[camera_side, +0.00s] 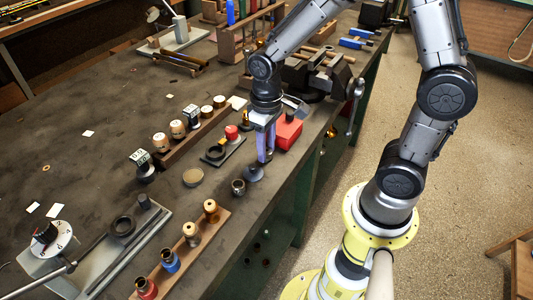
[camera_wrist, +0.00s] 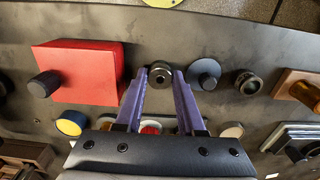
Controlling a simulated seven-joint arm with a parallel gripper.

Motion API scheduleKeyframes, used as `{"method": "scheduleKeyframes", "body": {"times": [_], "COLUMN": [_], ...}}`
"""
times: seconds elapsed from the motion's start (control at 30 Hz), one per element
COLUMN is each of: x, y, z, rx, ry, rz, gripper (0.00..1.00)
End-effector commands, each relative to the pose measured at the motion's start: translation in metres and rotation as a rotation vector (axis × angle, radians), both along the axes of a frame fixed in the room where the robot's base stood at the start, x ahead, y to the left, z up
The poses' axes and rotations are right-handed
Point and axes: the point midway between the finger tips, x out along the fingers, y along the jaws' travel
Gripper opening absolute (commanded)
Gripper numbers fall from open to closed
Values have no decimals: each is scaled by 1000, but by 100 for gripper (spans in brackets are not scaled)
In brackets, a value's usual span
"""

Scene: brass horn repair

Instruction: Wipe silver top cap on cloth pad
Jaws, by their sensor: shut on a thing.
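My gripper (camera_wrist: 161,76) is shut on a small round dark-metal cap (camera_wrist: 161,80) with a pale centre, taken as the silver top cap. In the side view, my gripper (camera_side: 265,158) points down near the bench's front edge, and its fingers mostly hide the cap. A grey disc (camera_wrist: 203,74) with a darker knob-like middle lies just right of the fingertips, apart from the cap. The disc also shows in the side view (camera_side: 253,174). I cannot tell which of these is the cloth pad.
A red block (camera_side: 288,131) with a dark knob stands close beside my gripper. A small dark ring-shaped part (camera_side: 238,187) lies beyond the grey disc. A wooden rack (camera_side: 184,253) of capped parts stands toward the lower left.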

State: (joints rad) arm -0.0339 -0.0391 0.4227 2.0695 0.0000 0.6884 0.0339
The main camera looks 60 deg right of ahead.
Motion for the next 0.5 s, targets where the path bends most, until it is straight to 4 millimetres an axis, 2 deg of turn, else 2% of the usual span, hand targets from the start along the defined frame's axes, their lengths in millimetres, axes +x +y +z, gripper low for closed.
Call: {"method": "scheduleKeyframes", "body": {"times": [0.5], "x": [1], "y": [0], "z": [23], "rx": [0], "ry": [-2], "rz": [0], "gripper": [0]}}
